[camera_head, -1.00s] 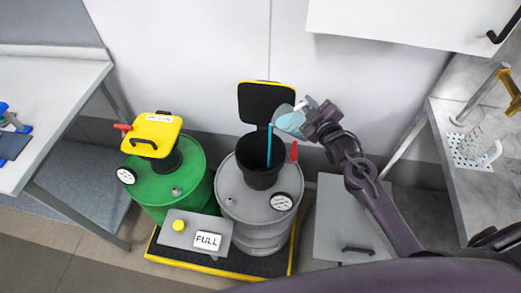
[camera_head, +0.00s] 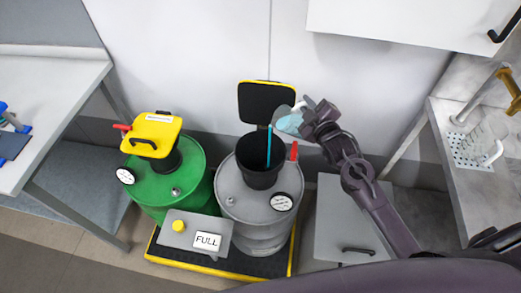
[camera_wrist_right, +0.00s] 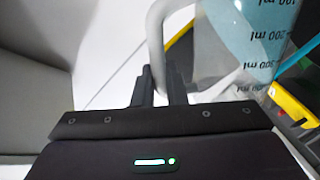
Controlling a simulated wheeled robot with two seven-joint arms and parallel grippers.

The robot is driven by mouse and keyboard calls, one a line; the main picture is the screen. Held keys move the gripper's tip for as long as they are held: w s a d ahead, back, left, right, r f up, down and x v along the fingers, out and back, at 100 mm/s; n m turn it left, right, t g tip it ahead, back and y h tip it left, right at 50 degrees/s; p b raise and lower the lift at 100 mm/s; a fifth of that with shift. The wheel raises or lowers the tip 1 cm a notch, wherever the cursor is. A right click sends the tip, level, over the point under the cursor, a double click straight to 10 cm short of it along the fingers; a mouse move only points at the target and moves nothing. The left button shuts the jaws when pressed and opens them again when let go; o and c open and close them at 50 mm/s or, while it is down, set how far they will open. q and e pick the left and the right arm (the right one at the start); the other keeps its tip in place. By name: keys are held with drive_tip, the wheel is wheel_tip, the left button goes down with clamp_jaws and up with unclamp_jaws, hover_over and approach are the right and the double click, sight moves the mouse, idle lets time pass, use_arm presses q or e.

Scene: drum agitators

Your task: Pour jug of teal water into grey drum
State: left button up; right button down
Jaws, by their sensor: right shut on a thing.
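A clear jug of teal water (camera_head: 289,121) is tilted over the black funnel (camera_head: 258,177) of the grey drum (camera_head: 240,205). A thin teal stream (camera_head: 269,147) falls from its lip into the funnel, whose lid (camera_head: 267,104) stands open. My right gripper (camera_head: 313,113) is shut on the jug's handle, to the right of the funnel. In the right wrist view the gripper (camera_wrist_right: 158,85) closes around the white handle (camera_wrist_right: 157,40), and the jug (camera_wrist_right: 235,40) shows teal water and ml marks. My left gripper is not in view.
A green drum (camera_head: 165,190) with a shut yellow lid (camera_head: 153,134) stands to the left. A grey box with a FULL label (camera_head: 207,241) sits in front on the yellow-edged pallet (camera_head: 215,269). Another clear jug (camera_head: 488,143) stands on the right counter under a tap.

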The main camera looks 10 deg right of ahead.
sight(295, 108)
drive_tip(key=shift+a+n+h+b, duration=0.3)
drive_tip(key=shift+a+n+b, duration=0.2)
drive_tip(key=shift+a+n, duration=0.45)
idle(2.2)
drive_tip(key=shift+w+a+f+n+b, duration=0.1)
drive_tip(key=shift+a+f+n+b, duration=0.05)
drive_tip(key=shift+a+n+b, duration=0.5)
idle(1.4)
drive_tip(key=shift+a+f+n+h+p, duration=0.2)
drive_tip(key=shift+a+n, duration=0.2)
drive_tip(key=shift+a, duration=0.45)
drive_tip(key=shift+a+f+n+h+p, duration=0.15)
drive_tip(key=shift+a+n, duration=0.25)
drive_tip(key=shift+a, duration=0.45)
drive_tip(key=shift+w+a+f+n+h, duration=0.1)
drive_tip(key=shift+a+f+n+h, duration=0.15)
drive_tip(key=shift+a+n, duration=0.3)
